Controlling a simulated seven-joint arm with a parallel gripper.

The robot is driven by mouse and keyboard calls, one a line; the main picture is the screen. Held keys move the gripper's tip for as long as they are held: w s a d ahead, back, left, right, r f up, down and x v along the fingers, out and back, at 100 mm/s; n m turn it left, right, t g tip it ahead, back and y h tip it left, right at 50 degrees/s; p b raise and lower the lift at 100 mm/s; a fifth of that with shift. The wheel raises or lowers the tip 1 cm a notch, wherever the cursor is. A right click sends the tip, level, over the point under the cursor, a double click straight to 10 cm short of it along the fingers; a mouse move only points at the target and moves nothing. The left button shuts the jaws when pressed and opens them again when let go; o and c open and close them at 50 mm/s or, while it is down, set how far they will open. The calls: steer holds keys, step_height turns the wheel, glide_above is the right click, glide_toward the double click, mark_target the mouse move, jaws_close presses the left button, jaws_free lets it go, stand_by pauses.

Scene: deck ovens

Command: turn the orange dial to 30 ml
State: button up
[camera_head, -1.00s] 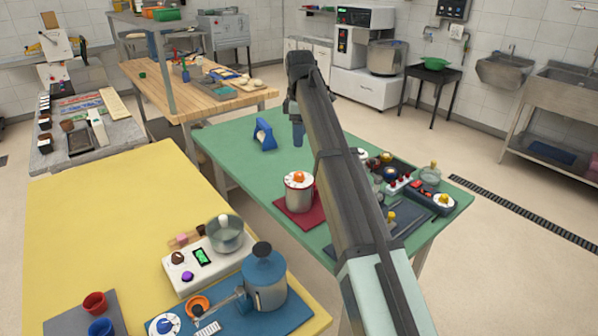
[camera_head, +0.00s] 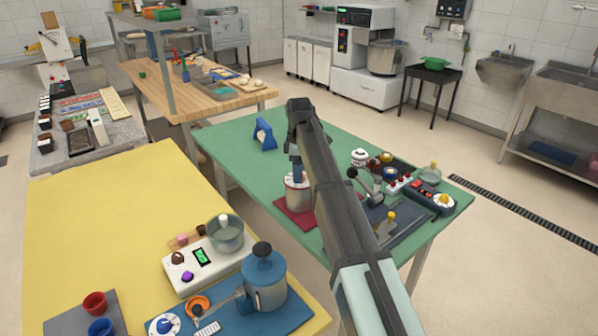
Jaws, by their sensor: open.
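A white and steel canister (camera_head: 297,200) stands upright on a red mat (camera_head: 288,220) on the green table. The orange dial on its top is hidden now behind my gripper. My gripper (camera_head: 296,179) points down directly over the canister's top, with its fingertips at or just above the dial. I cannot tell whether they touch it. The jaws are open. Any scale marks or the 30 ml mark are too small to read.
A blue stand (camera_head: 264,134) is on the green table (camera_head: 225,137) behind the canister. Several small devices, among them a dark box with a white dial (camera_head: 443,201), crowd the right side. A yellow table (camera_head: 100,220) is at left, holding a blue-lidded pot (camera_head: 264,275).

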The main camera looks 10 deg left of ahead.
steer(key=shift+f, duration=0.35)
steer(key=c, duration=1.1)
